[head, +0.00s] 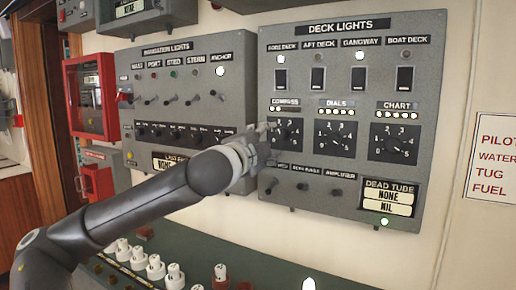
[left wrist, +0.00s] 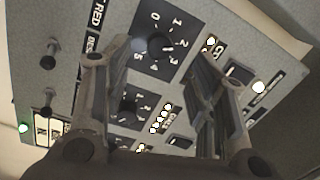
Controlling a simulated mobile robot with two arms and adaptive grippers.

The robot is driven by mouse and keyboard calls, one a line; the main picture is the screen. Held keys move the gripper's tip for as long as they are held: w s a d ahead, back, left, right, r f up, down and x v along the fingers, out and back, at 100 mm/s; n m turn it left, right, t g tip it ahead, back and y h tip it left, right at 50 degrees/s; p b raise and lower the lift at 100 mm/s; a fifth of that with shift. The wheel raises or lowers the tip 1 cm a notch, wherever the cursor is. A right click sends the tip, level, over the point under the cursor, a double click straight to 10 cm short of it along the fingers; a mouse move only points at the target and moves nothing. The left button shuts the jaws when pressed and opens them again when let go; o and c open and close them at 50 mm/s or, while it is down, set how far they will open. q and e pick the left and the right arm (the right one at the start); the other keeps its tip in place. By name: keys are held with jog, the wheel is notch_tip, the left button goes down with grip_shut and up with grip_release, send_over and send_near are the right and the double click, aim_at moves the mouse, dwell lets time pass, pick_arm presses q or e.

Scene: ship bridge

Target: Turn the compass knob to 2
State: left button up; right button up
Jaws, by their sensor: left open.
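The compass knob (head: 286,133) is a black rotary knob on a black numbered dial, under the COMPASS label on the right grey panel. In the head view my left gripper (head: 262,138) is at the dial's left side and overlaps part of it. In the left wrist view the compass knob (left wrist: 158,43) lies in the gap ahead of the fingers of my left gripper (left wrist: 156,55), which are spread apart and empty. I see no contact with the knob. Its exact setting is too small to read. My right gripper is in neither view.
The dials knob (head: 335,138) and chart knob (head: 395,143) sit to the right on the same panel. Small knobs (head: 308,188) project below, and switches (head: 317,78) above. A navigation lights panel (head: 185,85) is to the left. A console with white-topped knobs (head: 155,267) lies below.

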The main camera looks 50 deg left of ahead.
pick_arm(q)
jog(key=shift+v, duration=2.4)
jog(key=shift+w, duration=0.1)
